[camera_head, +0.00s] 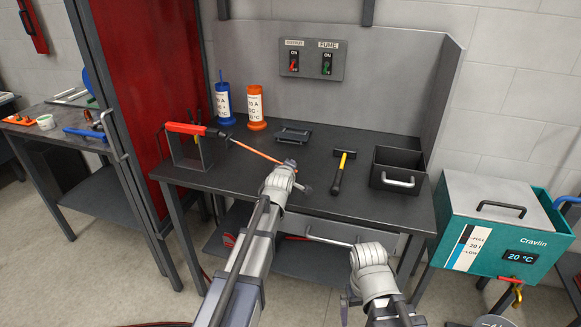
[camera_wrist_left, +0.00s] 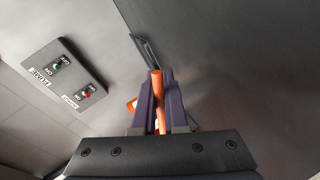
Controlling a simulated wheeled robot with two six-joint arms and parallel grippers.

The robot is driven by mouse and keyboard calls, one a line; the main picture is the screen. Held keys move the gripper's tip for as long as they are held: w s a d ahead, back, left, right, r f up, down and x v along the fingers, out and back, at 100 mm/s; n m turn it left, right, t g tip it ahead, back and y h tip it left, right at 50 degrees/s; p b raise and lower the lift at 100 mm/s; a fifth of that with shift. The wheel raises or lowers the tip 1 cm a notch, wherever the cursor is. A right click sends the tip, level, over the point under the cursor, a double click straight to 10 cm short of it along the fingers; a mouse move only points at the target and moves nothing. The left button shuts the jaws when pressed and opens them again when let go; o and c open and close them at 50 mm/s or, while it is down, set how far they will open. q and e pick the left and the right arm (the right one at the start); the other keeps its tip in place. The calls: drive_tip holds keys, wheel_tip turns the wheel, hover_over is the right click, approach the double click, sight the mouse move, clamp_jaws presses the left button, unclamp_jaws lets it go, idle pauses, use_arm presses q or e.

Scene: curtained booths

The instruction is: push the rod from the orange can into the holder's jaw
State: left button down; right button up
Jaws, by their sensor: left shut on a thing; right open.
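My left gripper (camera_head: 291,164) is shut on the orange rod (camera_head: 258,152) above the bench. The rod also shows between the fingers in the left wrist view (camera_wrist_left: 160,98). It slopes up to the left, and its far end meets or lies just before the dark jaw of the holder (camera_head: 186,128); I cannot tell whether it is inside. My right gripper (camera_head: 348,298) is open, low at the front and mostly hidden by my arm.
A blue can (camera_head: 223,106) with a blue rod stands beside the orange can. A flat dark block (camera_head: 293,135), a hammer (camera_head: 343,172) and a dark open box (camera_head: 398,169) are on the bench (camera_head: 245,185). A teal bath (camera_head: 505,225) stands at right.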

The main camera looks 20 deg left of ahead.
sight(263, 155)
use_arm(q)
drive_tip(key=shift+a+r+p, duration=0.3)
drive_tip(key=shift+a, duration=0.5)
drive_tip(key=shift+a+r+p, duration=0.3)
drive_tip(key=shift+a, duration=0.45)
drive_tip(key=c, duration=0.9)
unclamp_jaws()
drive_tip(key=p+v, duration=0.2)
drive_tip(key=v, duration=0.5)
drive_tip(key=shift+s+r+p, duration=0.2)
drive_tip(key=shift+s+p, duration=0.15)
drive_tip(key=shift+p, duration=0.05)
drive_tip(key=shift+f, duration=0.1)
